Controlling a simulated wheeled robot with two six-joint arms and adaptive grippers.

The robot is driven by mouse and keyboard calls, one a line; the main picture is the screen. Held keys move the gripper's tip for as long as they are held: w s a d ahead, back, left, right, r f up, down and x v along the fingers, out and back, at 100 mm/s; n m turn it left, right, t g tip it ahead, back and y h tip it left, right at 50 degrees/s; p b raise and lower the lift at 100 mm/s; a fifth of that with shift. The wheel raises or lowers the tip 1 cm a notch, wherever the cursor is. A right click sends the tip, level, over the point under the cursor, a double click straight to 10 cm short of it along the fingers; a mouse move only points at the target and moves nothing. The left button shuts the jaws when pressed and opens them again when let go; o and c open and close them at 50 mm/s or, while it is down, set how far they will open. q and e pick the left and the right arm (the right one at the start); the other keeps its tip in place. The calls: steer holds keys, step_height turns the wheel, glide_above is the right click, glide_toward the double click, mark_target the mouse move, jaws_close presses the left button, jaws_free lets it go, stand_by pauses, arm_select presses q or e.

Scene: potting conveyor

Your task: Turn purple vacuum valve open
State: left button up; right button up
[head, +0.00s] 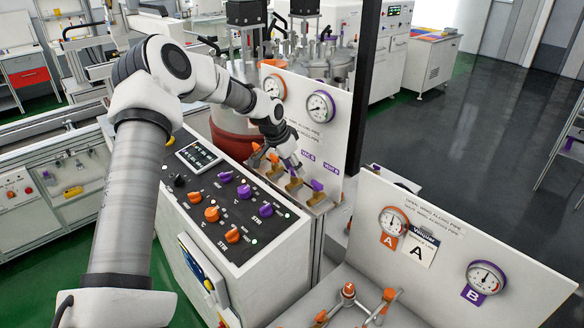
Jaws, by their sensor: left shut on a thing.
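A row of small brass valves stands at the foot of a white gauge panel (312,125). Two orange handles (256,147) are at the left of the row, and a purple handle (317,185) is at the right end. Purple labels reading VAC B (308,157) and VENT B (331,168) are on the panel above. My left gripper (294,165) reaches down at the valve position below the VAC B label and is shut there. Its fingers mostly hide the purple vacuum valve's handle, so its angle cannot be told. My right gripper is not in view.
A control box (235,205) with orange and purple knobs stands close in front of the valves. Round gauges (321,106) are on the panel behind. A dark post (362,90) rises just right of it. Another gauge board (455,250) with orange-handled valves is at lower right.

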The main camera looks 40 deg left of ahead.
arm_select(q)
steer(key=m+b, duration=0.1)
steer(key=m, duration=0.1)
steer(key=m+h+b, duration=0.1)
steer(key=shift+a+f+m+g+b, duration=0.1)
steer(key=shift+f+m+g+b, duration=0.2)
steer(key=shift+f+m+b, duration=0.1)
steer(key=m+g+h+b, duration=0.1)
steer(key=m, duration=0.2)
steer(key=shift+w+r+m, duration=0.1)
steer(key=shift+m, duration=0.2)
steer(key=shift+m+g+h, duration=0.3)
steer(key=shift+m+h, duration=0.1)
steer(key=shift+m, duration=0.5)
steer(key=shift+m+g, duration=0.3)
steer(key=shift+m, duration=0.6)
steer(key=m, duration=0.2)
steer(key=m+g+h+p, duration=0.1)
steer(key=m, duration=0.1)
steer(key=shift+w+g, duration=0.2)
steer(key=shift+g, duration=0.1)
steer(key=shift+m, duration=0.4)
steer(key=o, duration=1.1)
steer(key=shift+o, duration=0.2)
steer(key=shift+r, duration=0.1)
